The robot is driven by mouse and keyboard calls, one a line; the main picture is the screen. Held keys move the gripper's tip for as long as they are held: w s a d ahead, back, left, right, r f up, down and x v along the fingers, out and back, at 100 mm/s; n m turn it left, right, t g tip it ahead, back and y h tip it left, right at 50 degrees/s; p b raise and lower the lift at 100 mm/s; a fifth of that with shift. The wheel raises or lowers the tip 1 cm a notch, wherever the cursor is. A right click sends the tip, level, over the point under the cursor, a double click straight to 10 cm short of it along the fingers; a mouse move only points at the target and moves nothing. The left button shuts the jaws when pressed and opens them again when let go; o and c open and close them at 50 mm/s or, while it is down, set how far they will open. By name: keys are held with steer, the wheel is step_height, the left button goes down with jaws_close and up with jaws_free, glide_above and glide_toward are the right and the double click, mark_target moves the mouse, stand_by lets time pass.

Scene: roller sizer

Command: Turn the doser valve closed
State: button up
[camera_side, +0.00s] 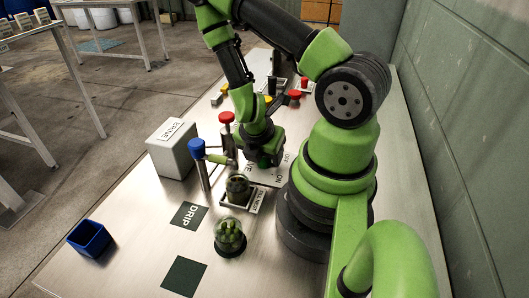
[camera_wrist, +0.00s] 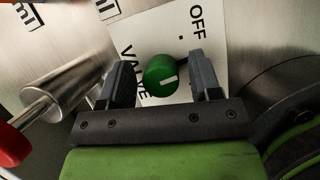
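The doser valve is a round green knob (camera_wrist: 160,76) with a short white mark, on a white plate (camera_wrist: 205,60) lettered VALVE and OFF. In the wrist view the white mark lies roughly crosswise and does not point at the small dot beside OFF. My gripper (camera_wrist: 162,75) is open, one finger on each side of the knob, with a visible gap on both sides. In the side view my gripper (camera_side: 263,152) is low over the plate (camera_side: 268,177), and the knob is mostly hidden beneath it.
A blue-topped post (camera_side: 197,150) and a red-topped post (camera_side: 227,119) stand close left of my gripper. A dark jar (camera_side: 238,189) and a domed jar of green pieces (camera_side: 229,238) stand in front. A white box (camera_side: 171,150) and blue bin (camera_side: 90,238) are farther left.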

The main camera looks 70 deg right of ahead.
stand_by(0.5)
steer(key=m, duration=0.2)
steer(key=m+g, duration=0.1)
steer(key=m, duration=0.2)
steer(key=shift+g+y, duration=0.3)
steer(key=shift+y, duration=0.1)
steer(key=m, duration=0.2)
steer(key=m+g+y, duration=0.1)
steer(key=m, duration=0.2)
steer(key=shift+m+g+y, duration=0.3)
steer(key=w+a+r+m+t, duration=0.1)
steer(key=w+a+r+m, duration=0.1)
steer(key=r, duration=0.6)
steer(key=w+a+r+m+t, duration=0.1)
steer(key=w+a+r, duration=0.2)
steer(key=r, duration=0.5)
steer(key=s+a+r+m+t+y, duration=0.3)
steer(key=a+r+m+t, duration=0.3)
steer(key=r, duration=0.6)
steer(key=shift+s+a+r+t, duration=0.25)
steer(key=shift+s+a+t, duration=0.4)
steer(key=shift+a+t, duration=0.35)
